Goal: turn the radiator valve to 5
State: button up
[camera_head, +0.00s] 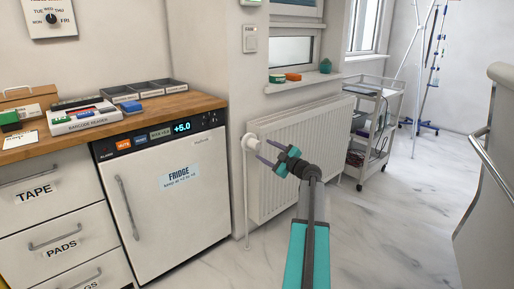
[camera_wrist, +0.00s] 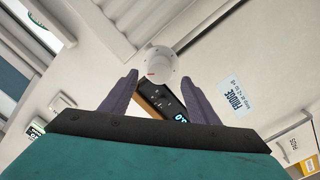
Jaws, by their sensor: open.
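The white radiator valve (camera_head: 250,142) sits at the upper left corner of the white radiator (camera_head: 300,150) in the head view. In the wrist view the valve (camera_wrist: 161,64) is a round white knob with a small red mark, just beyond the fingertips. The number it is set to is too small to read. My gripper (camera_head: 265,150) is open and empty, its two purple fingers pointing at the valve from the right. In the wrist view the gripper (camera_wrist: 160,82) has its fingers apart on either side below the knob, and I see no contact.
A white fridge (camera_head: 165,190) with a +5.0 display stands left of the radiator, under a wooden counter (camera_head: 110,125) with trays and boxes. A window sill (camera_head: 310,79) with small items is above the radiator. A trolley (camera_head: 372,130) stands at right. The floor in front is clear.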

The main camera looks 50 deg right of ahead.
aim_at(259, 147)
jog(key=shift+w+d+b, duration=0.15)
jog(key=shift+w+d, duration=0.05)
jog(key=shift+w, duration=1.6)
jog(key=shift+w+d+b, duration=0.15)
jog(key=shift+w+d, duration=0.05)
jog(key=shift+w, duration=1.55)
jog(key=shift+d, duration=0.1)
jog(key=c, duration=1)
